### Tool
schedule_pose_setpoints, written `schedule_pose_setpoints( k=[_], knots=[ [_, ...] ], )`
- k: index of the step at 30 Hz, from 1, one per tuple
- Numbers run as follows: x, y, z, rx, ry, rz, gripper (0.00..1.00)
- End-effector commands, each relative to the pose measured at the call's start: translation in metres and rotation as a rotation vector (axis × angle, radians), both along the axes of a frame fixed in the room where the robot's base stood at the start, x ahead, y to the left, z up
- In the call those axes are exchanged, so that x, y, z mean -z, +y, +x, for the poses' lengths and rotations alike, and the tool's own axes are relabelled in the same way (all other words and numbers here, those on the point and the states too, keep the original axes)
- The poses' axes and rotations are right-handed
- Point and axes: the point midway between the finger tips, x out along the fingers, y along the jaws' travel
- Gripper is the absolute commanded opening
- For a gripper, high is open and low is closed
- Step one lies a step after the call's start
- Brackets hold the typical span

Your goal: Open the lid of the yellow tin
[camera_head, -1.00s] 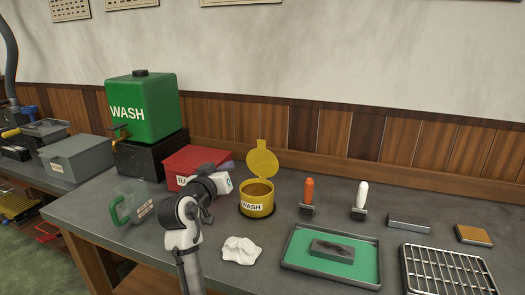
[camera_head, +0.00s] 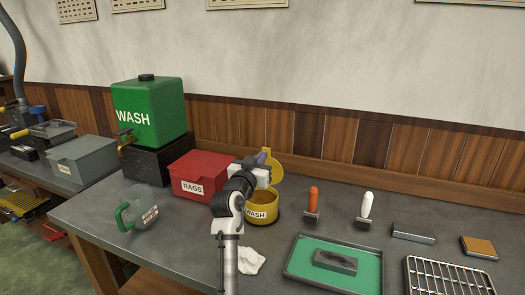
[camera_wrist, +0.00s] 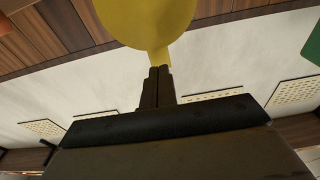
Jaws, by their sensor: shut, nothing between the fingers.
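The yellow tin (camera_head: 262,214), labelled WASH, stands on the grey bench. Its round lid (camera_head: 274,170) is raised and stands up at the back of the rim, so the tin's mouth is open with brown contents showing. My gripper (camera_head: 263,157) is at the lid, and my wrist hides the lid's left part. In the wrist view the lid (camera_wrist: 148,18) fills the top, and its narrow tab reaches down to my closed fingertips (camera_wrist: 160,72). I cannot tell whether they touch. Nothing is held between the fingers.
A red RAGS box (camera_head: 197,172) stands close left of the tin. A clear jug with a green handle (camera_head: 136,214) is further left. A white rag (camera_head: 250,261) lies in front. An orange-handled tool (camera_head: 312,204) and a green-lined tray (camera_head: 335,265) are to the right.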

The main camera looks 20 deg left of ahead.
Motion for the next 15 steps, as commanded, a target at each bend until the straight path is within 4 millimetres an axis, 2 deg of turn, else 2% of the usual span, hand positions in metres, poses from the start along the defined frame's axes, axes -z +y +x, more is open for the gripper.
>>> schedule_pose_setpoints(
  k=[6,15],
  knots=[
    [-0.002,0.000,0.016,0.000,0.000,0.000,0.00],
    [-0.001,0.000,0.017,0.000,-0.001,0.000,0.00]
  ],
)
